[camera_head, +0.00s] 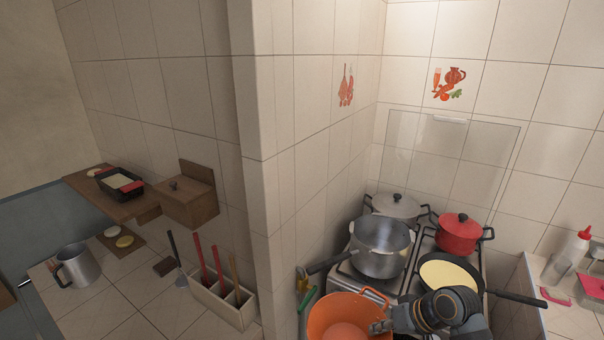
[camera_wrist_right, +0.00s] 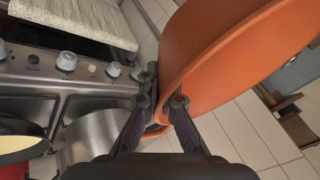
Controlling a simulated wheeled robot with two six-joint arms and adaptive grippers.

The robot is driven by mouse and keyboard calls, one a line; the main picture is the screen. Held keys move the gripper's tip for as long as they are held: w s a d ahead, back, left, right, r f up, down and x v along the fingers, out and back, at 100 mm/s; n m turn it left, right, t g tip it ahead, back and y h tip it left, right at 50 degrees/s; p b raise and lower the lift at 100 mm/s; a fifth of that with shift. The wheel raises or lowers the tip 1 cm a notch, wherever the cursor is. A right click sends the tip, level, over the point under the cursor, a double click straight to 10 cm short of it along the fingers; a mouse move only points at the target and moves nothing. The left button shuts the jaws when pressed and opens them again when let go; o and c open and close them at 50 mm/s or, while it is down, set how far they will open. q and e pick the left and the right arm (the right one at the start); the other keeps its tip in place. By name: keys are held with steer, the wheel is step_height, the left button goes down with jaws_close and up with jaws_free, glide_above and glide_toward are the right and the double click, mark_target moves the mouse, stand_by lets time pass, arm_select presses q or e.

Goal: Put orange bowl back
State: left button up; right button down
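The orange bowl (camera_head: 328,310) is at the bottom of the head view, in front of the stove, with its open side facing up toward the camera. My right gripper (camera_head: 380,327) is at the bowl's right edge. In the right wrist view the orange bowl (camera_wrist_right: 225,55) fills the upper right. The right gripper's fingertips (camera_wrist_right: 165,92) close in on either side of its rim, so the gripper looks shut on it. The bowl's lower part is cut off in the head view. My left gripper is not in view.
The stove carries a steel pot (camera_head: 375,262), a lidded grey pot (camera_head: 397,205), a red pot (camera_head: 457,236) and a pan (camera_head: 450,273). A wall corner (camera_head: 265,180) separates it from the left counter, which holds a utensil box (camera_head: 222,305) and a metal mug (camera_head: 78,268).

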arm_select(q)
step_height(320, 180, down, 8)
steer(key=b, duration=0.6)
arm_select(e)
step_height(320, 180, down, 8)
